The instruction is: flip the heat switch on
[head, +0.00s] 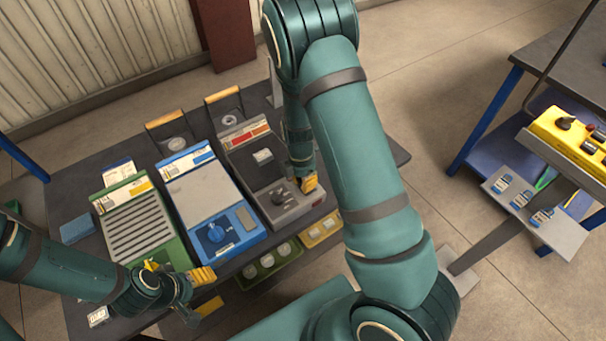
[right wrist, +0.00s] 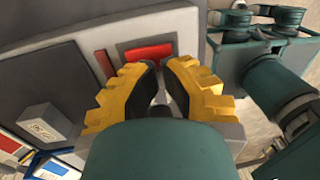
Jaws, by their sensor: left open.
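The grey unit (head: 268,172) stands at the right end of the dark bench, with a black knob (head: 278,197) on its front panel. A red switch (right wrist: 149,53) shows in the right wrist view, on a grey panel just beyond my right gripper (right wrist: 162,75). I take it for the heat switch; my gripper hides that spot in the head view. The right fingers are apart with nothing between them; contact with the switch cannot be told. In the head view the right gripper (head: 309,184) is at the unit's front right corner. My left gripper (head: 204,289) is open at the bench's front edge.
A blue unit (head: 208,200) and a green unit (head: 140,228) stand left of the grey one. A pale block (head: 263,157) lies on the grey unit. A yellow control box (head: 572,138) is at the far right.

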